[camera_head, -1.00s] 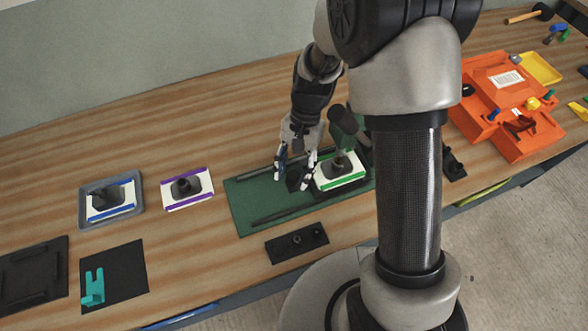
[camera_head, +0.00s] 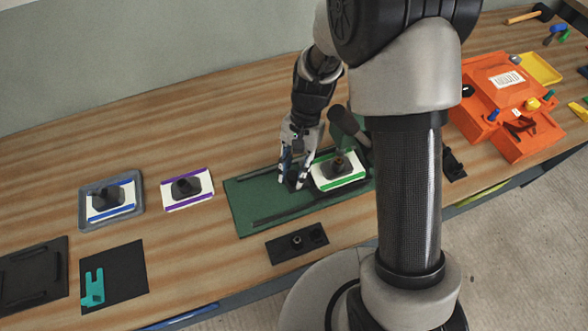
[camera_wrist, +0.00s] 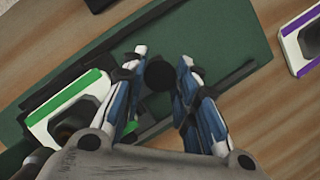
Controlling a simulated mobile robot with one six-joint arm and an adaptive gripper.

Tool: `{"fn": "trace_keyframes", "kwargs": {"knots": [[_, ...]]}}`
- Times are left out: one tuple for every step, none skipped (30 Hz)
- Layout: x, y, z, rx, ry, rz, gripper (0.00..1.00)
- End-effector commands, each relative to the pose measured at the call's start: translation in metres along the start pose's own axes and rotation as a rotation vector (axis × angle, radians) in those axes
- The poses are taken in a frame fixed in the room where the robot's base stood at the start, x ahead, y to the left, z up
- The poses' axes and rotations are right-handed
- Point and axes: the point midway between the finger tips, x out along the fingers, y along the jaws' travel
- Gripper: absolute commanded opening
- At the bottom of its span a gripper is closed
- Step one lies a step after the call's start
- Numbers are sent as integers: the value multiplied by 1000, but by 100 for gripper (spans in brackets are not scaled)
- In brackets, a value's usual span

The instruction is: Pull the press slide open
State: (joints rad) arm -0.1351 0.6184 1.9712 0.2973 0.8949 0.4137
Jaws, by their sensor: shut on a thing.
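The press has a dark green base (camera_head: 250,206) with black rails. Its slide carries a white plate with green stripes (camera_head: 350,181), which sits at the right end of the base, by the dark green press column (camera_head: 345,123). The plate also shows at the left in the wrist view (camera_wrist: 70,113). My gripper (camera_head: 293,183) is low over the base, just left of the white plate. Its fingers are shut on the slide's black knob (camera_wrist: 159,77), which shows between them in the wrist view. My arm column hides part of the press's right side.
A purple-striped plate (camera_head: 187,188) and a blue-striped plate in a grey tray (camera_head: 138,188) lie to the left. The base's left half is clear.

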Motion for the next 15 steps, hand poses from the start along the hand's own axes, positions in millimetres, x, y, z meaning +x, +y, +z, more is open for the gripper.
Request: {"fn": "trace_keyframes", "kwargs": {"knots": [[0,-2,2,-1,0,0,0],[1,-4,4,-2,0,1,0],[2,-8,8,-4,-1,1,0],[4,-13,12,-6,0,2,0],[5,-18,17,-7,0,2,0],[8,-26,24,-7,-1,2,0],[10,-32,30,-8,-1,3,0],[12,-38,36,-9,0,3,0],[15,-46,43,-8,0,2,0],[17,-52,49,-8,0,3,0],[20,-57,54,-8,0,2,0],[22,-64,60,-7,0,2,0],[24,-68,63,-7,1,2,0],[26,-72,67,-6,1,1,0],[28,-77,71,-4,0,0,0]]}}
